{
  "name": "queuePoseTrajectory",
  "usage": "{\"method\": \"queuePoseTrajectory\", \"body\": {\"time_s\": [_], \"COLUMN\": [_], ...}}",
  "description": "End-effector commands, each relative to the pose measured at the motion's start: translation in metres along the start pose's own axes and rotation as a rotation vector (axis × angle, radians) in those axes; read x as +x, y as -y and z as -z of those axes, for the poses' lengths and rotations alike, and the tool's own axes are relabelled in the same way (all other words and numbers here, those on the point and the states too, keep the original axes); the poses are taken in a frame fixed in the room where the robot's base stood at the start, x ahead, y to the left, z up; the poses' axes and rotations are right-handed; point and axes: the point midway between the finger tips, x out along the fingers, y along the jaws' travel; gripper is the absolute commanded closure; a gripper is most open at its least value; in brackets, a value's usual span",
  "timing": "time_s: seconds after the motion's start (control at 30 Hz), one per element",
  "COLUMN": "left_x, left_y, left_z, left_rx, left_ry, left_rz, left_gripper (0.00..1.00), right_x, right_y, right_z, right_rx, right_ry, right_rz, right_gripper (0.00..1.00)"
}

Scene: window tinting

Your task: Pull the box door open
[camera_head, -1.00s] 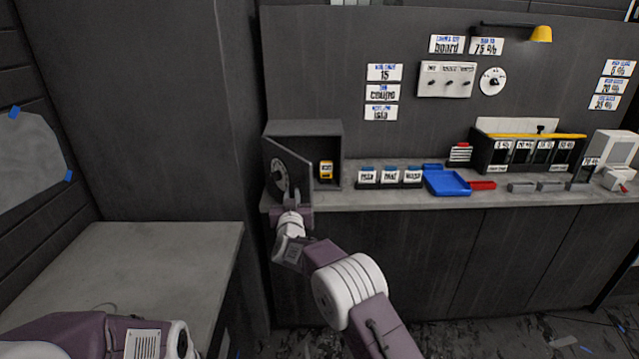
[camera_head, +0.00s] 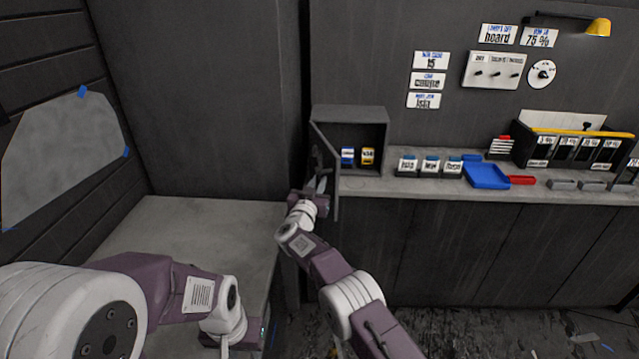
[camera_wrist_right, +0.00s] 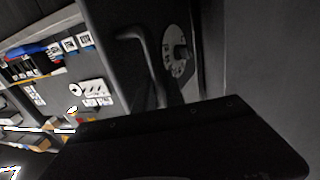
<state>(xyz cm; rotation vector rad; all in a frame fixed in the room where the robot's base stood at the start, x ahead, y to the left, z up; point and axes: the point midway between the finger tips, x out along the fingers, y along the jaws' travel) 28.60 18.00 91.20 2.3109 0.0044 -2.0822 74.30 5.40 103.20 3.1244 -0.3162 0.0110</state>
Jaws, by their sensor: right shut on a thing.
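The grey box (camera_head: 350,114) stands at the left end of the counter, with its front open. Its door (camera_head: 327,170) is swung out on the left side, at a wide angle to the opening. My right gripper (camera_head: 318,186) is at the outer face of the door and is shut on the door handle. In the right wrist view the dark curved handle (camera_wrist_right: 150,55) runs down to the dark gripper body, beside a round dial (camera_wrist_right: 178,50); the fingertips are hidden. My left gripper (camera_head: 240,333) is low at the left, its fingers not clear.
Labelled containers (camera_head: 430,165), a blue tray (camera_head: 486,176) and a rack (camera_head: 570,148) stand along the counter. A grey table (camera_head: 190,220) is at the left, near my right arm.

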Motion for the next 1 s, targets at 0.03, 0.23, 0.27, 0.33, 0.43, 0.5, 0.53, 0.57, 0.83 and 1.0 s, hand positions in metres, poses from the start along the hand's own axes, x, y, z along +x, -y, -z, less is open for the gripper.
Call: {"method": "queuePoseTrajectory", "body": {"time_s": [0.03,0.23,0.27,0.33,0.43,0.5,0.53,0.57,0.83,1.0], "left_x": [0.001,0.001,0.001,0.001,0.001,0.001,0.0,0.0,0.0,0.004], "left_y": [0.0,0.0,0.0,0.0,0.0,0.0,0.0,0.0,0.0,0.0], "left_z": [0.0,0.0,0.0,0.0,0.0,0.0,0.0,0.0,0.0,0.0], "left_rx": [0.0,0.0,0.0,0.0,0.0,0.0,0.0,0.0,0.0,0.0], "left_ry": [0.0,0.0,0.0,0.0,0.0,0.0,0.0,0.0,0.0,0.0], "left_rz": [0.0,0.0,0.0,0.0,0.0,0.0,0.0,0.0,0.0,0.0], "left_gripper": [0.64,0.64,0.64,0.64,0.64,0.64,0.64,0.64,0.64,0.64], "right_x": [0.0,0.0,0.0,0.0,0.0,0.0,0.0,0.0,0.0,-0.003], "right_y": [-0.001,-0.001,-0.001,-0.001,-0.001,-0.001,-0.001,-0.001,-0.002,-0.015], "right_z": [-0.006,-0.007,-0.006,-0.006,-0.005,-0.004,-0.003,-0.001,0.037,0.044], "right_rx": [-0.003,-0.002,-0.002,-0.002,-0.002,-0.001,-0.001,-0.001,-0.003,-0.005], "right_ry": [0.009,0.011,0.01,0.009,0.008,0.007,0.007,0.007,0.008,0.009], "right_rz": [-0.001,-0.001,-0.001,-0.001,-0.001,-0.001,-0.001,-0.001,-0.002,-0.004], "right_gripper": [1.0,0.64,0.64,0.64,0.64,0.64,0.64,0.64,0.64,0.64]}}
